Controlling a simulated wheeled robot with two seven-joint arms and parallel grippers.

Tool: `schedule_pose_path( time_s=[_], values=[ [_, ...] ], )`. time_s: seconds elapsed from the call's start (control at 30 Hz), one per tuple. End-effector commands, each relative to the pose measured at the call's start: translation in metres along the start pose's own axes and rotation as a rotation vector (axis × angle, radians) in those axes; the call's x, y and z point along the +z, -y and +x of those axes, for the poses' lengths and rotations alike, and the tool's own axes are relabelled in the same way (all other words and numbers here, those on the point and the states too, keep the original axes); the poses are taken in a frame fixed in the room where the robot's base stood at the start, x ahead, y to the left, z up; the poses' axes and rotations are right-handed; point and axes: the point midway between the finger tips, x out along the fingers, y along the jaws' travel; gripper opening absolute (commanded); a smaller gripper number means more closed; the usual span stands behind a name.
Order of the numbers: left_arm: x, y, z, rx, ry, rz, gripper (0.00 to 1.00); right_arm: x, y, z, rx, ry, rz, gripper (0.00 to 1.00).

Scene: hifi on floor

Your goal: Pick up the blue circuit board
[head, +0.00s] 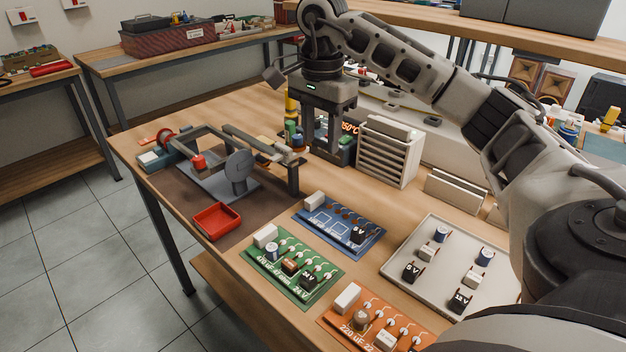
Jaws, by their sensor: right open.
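The blue circuit board (322,232) lies flat on the wooden workbench, between the brown mat and the white tray. It carries a white block at its left corner, a dark component at its right side and a row of small round parts along its far side. My right gripper (322,148) comes in from the right on its long arm and points down at the back of the bench. It is open, apart from the board and well behind it. Whether anything lies between its fingers is hard to tell. My left gripper is not in view.
A green board (308,297) and an orange board (338,322) lie in front. A white tray (397,265) with several components is to the right. A fixture (240,180) and red bin (216,221) stand left, a slotted rack (388,152) behind.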

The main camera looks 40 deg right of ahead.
Motion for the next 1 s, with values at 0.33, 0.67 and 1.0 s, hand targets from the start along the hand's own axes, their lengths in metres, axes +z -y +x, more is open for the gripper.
schedule_pose_path(
  time_s=[0.33, 0.67, 1.0],
  values=[
    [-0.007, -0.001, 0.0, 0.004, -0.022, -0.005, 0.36, 0.003, 0.003, 0.072, 0.002, 0.0, -0.007, 0.42],
    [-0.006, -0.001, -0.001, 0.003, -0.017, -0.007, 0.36, 0.004, 0.005, 0.1, 0.004, 0.0, -0.007, 0.42],
    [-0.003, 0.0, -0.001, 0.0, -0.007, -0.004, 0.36, 0.005, 0.008, 0.137, 0.001, 0.0, -0.008, 0.42]
  ],
)
